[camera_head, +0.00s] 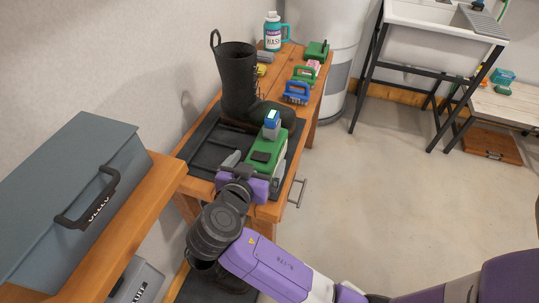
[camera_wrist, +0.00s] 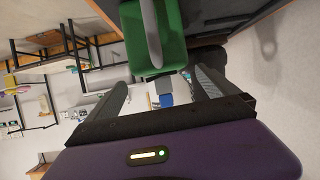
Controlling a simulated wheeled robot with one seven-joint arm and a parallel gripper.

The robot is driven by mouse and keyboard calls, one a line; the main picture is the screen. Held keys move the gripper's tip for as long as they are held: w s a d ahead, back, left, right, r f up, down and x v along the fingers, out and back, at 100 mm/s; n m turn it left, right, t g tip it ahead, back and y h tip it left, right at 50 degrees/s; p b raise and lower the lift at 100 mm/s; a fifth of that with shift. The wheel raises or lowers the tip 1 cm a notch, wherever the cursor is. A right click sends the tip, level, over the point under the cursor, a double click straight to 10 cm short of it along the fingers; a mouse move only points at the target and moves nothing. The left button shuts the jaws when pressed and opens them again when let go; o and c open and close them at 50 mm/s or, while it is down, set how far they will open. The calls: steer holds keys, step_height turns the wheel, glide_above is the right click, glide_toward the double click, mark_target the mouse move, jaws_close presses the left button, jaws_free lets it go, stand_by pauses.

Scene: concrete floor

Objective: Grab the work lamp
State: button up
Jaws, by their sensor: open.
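A green boxy thing, which looks like the work lamp (camera_head: 264,146), sits on the near end of the wooden workbench, by the dark boot tray. A dark piece shows on its top. In the wrist view a green body with a grey bar across it, likely the same lamp (camera_wrist: 172,52), is at the top centre. My gripper (camera_head: 255,163) is open at its near side, one grey finger to each side. In the wrist view my gripper (camera_wrist: 160,85) has nothing clamped between its fingers, and the green body is ahead of them. Contact cannot be told.
A tall black boot (camera_head: 238,80) stands on the tray (camera_head: 205,147) just behind. A small blue-topped item (camera_head: 271,120) is at the lamp's far end. A grey toolbox (camera_head: 70,190) is at left.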

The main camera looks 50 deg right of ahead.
mark_target(266, 146)
steer(key=shift+w+d+r+m+g, duration=0.2)
steer(key=shift+d+r+m+g, duration=0.1)
steer(key=shift+d+m, duration=0.1)
steer(key=shift+x, duration=3.8)
steer(key=shift+w, duration=0.1)
steer(key=c, duration=2.1)
steer(key=shift+r, duration=0.25)
jaws_close()
